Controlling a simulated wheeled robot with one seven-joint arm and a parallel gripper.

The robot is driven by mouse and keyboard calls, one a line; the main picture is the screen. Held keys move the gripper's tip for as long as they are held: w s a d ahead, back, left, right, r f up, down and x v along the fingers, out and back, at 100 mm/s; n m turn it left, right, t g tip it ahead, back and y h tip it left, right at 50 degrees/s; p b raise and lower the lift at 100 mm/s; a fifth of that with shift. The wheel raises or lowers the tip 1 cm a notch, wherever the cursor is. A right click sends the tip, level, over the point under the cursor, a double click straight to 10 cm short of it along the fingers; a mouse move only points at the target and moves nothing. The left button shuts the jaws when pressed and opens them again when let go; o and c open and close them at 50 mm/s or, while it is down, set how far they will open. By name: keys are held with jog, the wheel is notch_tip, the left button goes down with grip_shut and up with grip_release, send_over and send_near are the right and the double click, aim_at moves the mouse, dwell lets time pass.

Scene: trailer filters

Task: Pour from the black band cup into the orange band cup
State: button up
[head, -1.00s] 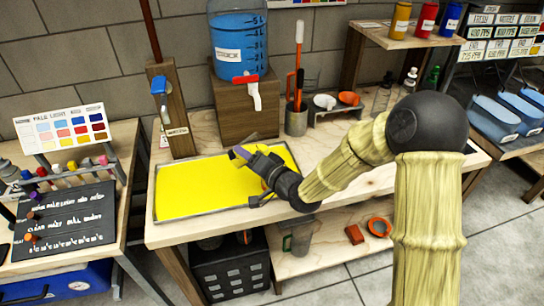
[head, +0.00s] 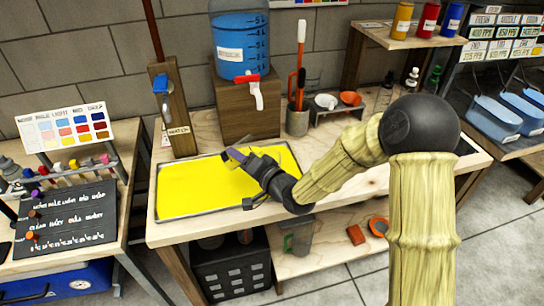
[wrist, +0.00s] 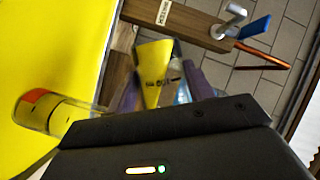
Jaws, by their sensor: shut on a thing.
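In the wrist view, my gripper (wrist: 160,88) has purple fingers shut on a see-through cup (wrist: 155,75) with dark markings, which I take to be the black band cup. It looks tilted, and its contents are unclear. In the head view, my gripper (head: 238,155) is above the yellow tray (head: 200,215). Neither cup can be made out clearly there.
A blue-filled dispenser (head: 240,45) with a red and white tap stands on a wooden block behind the tray. A wooden post (head: 175,115) stands at the back left. A metal tool holder (head: 297,122) and a small rack (head: 338,108) stand at the back right.

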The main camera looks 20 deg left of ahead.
jog(key=shift+a+r+n+p, duration=0.3)
jog(key=shift+r+n, duration=0.2)
jog(key=shift+r, duration=0.05)
jog(key=shift+w+d+r+n+h, duration=0.25)
jog(key=shift+d+n+h, duration=0.15)
jog(key=shift+n+h, duration=0.3)
jog(key=shift+w+f+h+b, duration=0.1)
jog(key=shift+f+h+b, duration=0.2)
jog(key=shift+f, duration=0.15)
jog(key=shift+f+n, duration=0.2)
jog(key=shift+n, duration=0.3)
notch_tip(320, 180, down, 2)
jog(key=shift+w+h+b, duration=0.1)
jog(key=shift+h+b, duration=0.3)
jog(key=shift+b, duration=0.8)
jog(key=shift+a+r+n, duration=0.2)
jog(key=shift+n, duration=0.1)
jog(key=shift+s, duration=0.2)
